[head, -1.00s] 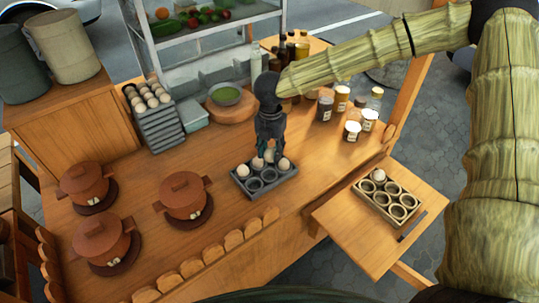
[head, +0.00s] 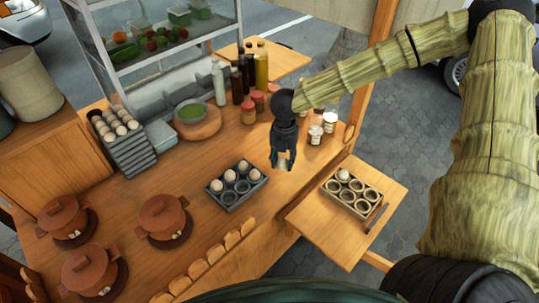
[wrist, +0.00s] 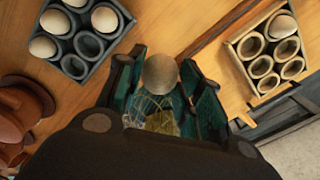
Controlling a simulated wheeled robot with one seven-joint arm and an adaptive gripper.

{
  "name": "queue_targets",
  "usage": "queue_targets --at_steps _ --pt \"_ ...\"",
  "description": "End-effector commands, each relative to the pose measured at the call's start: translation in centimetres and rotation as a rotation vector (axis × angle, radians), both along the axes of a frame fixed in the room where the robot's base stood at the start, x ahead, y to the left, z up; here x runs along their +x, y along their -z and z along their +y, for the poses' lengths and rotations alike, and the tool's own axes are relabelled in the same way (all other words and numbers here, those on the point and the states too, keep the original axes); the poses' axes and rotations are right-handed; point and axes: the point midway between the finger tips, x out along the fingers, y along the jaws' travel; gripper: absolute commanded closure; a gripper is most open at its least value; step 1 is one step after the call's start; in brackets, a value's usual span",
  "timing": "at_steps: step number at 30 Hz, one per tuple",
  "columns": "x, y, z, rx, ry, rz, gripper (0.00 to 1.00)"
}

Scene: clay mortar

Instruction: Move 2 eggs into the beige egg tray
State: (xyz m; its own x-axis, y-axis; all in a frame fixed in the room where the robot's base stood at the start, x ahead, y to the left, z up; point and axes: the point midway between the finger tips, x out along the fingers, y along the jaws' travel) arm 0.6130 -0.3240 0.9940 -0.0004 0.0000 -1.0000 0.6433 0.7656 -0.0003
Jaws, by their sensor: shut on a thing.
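My gripper (head: 283,162) is shut on a pale egg, held above the counter between the two trays. The held egg (wrist: 160,74) shows clearly between the fingers in the wrist view. The beige egg tray (head: 342,205) sits on the side shelf to the right of my gripper. It has one egg (head: 343,174) in a back corner cup, and its other cups are empty. The beige tray also shows at the upper right of the wrist view (wrist: 237,73). A dark grey egg tray (head: 229,208) with several eggs (head: 216,186) lies on the counter to the left of my gripper.
Jars (head: 315,134) and bottles (head: 261,66) stand behind my gripper. Brown clay pots (head: 162,216) stand at the left front. A stack of grey trays with eggs (head: 128,150) stands at the back left. A dark thin object (head: 377,218) lies beside the beige tray.

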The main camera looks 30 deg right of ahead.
Motion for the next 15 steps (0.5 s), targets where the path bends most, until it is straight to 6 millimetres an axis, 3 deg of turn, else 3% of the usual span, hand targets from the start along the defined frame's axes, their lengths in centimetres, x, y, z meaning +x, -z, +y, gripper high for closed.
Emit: queue_targets --at_steps 15 --pt "-3.1 1.0 -7.1 0.001 0.003 0.0 0.75"
